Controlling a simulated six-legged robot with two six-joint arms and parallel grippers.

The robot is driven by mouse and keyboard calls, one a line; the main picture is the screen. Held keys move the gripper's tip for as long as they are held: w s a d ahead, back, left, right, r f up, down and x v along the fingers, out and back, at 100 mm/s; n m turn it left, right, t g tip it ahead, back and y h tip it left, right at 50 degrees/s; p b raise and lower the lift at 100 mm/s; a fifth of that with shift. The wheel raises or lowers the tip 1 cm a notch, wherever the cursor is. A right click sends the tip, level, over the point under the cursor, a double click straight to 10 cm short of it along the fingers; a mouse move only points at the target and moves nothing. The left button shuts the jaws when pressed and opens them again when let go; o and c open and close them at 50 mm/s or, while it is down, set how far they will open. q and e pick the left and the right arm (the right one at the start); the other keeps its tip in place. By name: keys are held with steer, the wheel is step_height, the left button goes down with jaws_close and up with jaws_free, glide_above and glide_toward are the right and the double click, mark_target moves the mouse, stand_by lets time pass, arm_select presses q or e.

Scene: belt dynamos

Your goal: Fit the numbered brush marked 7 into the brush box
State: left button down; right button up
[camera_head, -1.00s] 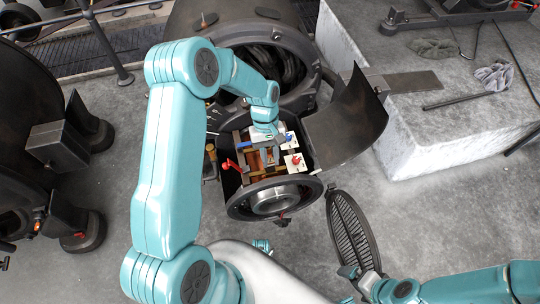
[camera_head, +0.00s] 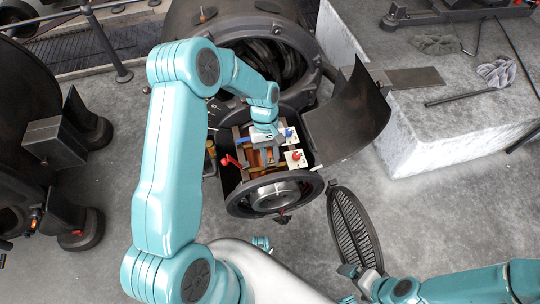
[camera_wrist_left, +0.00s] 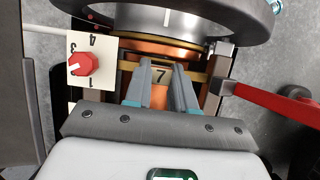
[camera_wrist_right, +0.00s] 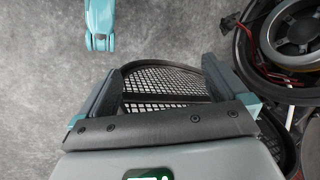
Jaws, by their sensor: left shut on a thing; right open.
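The brush marked 7 (camera_wrist_left: 161,76) shows its pale number plate between my left fingers in the left wrist view. My left gripper (camera_head: 267,150) is shut on it inside the open dynamo housing (camera_head: 308,193), over copper and brass parts (camera_wrist_left: 158,48). The brush box is not clearly told apart from the brass parts around the fingers, and I cannot tell how deep the brush sits. My right gripper (camera_wrist_right: 160,88) is open and empty, over the floor by a dark oval grille (camera_wrist_right: 165,80); it also shows at the bottom of the head view (camera_head: 350,278).
A white plate with a red numbered knob (camera_wrist_left: 85,64) stands left of the fingers in the left wrist view. A red lever (camera_wrist_left: 270,102) stands on the right. A curved cover (camera_head: 345,118) hangs open right of the housing. Another plate has a blue knob (camera_head: 288,133).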

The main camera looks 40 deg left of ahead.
arm_select(q)
steer(key=c, duration=0.9)
jaws_free()
steer(key=shift+o, duration=0.2)
steer(key=p+v, duration=0.3)
steer(key=v, duration=1.3)
steer(key=shift+a, duration=0.1)
